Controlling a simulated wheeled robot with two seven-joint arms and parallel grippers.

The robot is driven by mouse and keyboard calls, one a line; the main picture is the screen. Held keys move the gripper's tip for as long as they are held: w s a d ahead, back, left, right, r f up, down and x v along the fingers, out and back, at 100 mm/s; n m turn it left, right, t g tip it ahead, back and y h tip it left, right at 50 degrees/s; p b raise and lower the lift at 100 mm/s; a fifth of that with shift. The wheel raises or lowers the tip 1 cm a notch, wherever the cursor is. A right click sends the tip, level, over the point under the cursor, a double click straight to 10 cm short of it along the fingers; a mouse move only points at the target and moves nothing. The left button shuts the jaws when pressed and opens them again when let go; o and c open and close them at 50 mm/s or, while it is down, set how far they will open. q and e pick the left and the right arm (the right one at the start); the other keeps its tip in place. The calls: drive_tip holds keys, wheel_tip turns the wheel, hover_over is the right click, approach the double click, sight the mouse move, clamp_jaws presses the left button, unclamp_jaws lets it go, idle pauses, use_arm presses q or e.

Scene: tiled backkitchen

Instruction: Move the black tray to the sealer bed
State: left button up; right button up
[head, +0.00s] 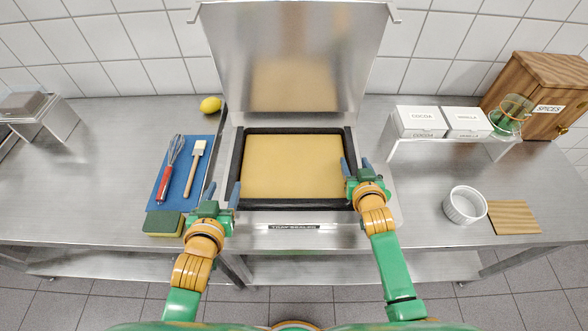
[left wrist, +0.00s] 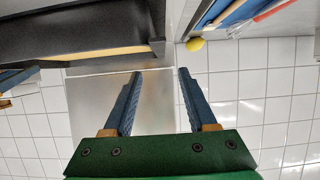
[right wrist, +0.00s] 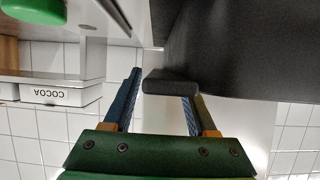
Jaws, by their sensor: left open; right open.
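The black tray (head: 290,204), filled with a flat tan layer, sits level within the open tray sealer (head: 250,217), inside its bed as far as the head view shows. My left gripper (head: 222,192) is open and empty near the tray's front left corner; in the left wrist view the tray's dark wall (left wrist: 85,38) lies left of the fingers. My right gripper (head: 356,166) is open at the tray's right side. In the right wrist view the tray's black rim end (right wrist: 170,82) shows between its fingers; I cannot tell whether they touch.
The sealer's steel lid (head: 295,50) stands raised behind the tray. A blue mat (head: 190,187) with a whisk and brush, a sponge (head: 163,223) and a lemon (head: 210,104) lie left. A white ramekin (head: 465,205), wooden board (head: 514,217) and box shelf (head: 450,147) are right.

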drive_tip(key=v, duration=1.1)
